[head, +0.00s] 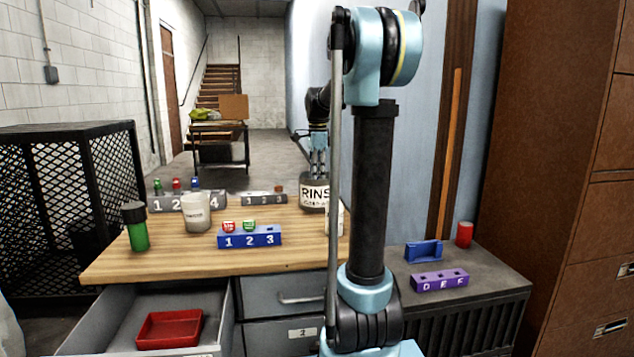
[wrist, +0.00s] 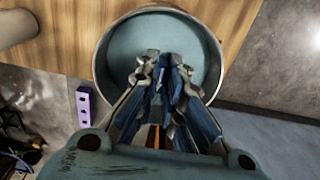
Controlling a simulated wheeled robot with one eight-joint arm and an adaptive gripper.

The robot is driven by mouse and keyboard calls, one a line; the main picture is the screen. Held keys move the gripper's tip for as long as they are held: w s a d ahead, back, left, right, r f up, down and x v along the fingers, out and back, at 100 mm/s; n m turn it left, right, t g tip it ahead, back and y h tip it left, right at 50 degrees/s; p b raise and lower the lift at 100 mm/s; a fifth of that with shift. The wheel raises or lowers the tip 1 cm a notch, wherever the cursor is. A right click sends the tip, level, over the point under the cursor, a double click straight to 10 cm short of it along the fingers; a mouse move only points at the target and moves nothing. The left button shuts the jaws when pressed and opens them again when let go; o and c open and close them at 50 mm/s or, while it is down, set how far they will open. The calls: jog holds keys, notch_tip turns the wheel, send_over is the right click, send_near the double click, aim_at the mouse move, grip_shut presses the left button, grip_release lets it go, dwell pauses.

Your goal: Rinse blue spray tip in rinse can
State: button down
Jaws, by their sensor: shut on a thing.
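The rinse can (head: 315,196), dark with a white "RINS" label, stands at the table's back right edge. In the wrist view I look down into its round mouth and pale teal inside (wrist: 125,45). My gripper (head: 318,172) points down over the can, and its fingers overlap the opening in the wrist view (wrist: 162,62). It is shut on a small dark blue piece, the blue spray tip (wrist: 178,86), mostly hidden between the fingers. I cannot tell whether the tip touches the liquid.
A blue rack (head: 250,238) holds red and green tips; its slot 3 looks empty. Behind it are a grey numbered rack (head: 188,202) with small coloured pieces, another grey rack (head: 263,199) and a white cup (head: 197,212). A drawer (head: 120,305) is open.

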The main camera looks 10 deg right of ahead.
notch_tip(320, 180, up, 11)
jog(key=shift+f, duration=0.2)
dwell(0.6)
dwell(0.5)
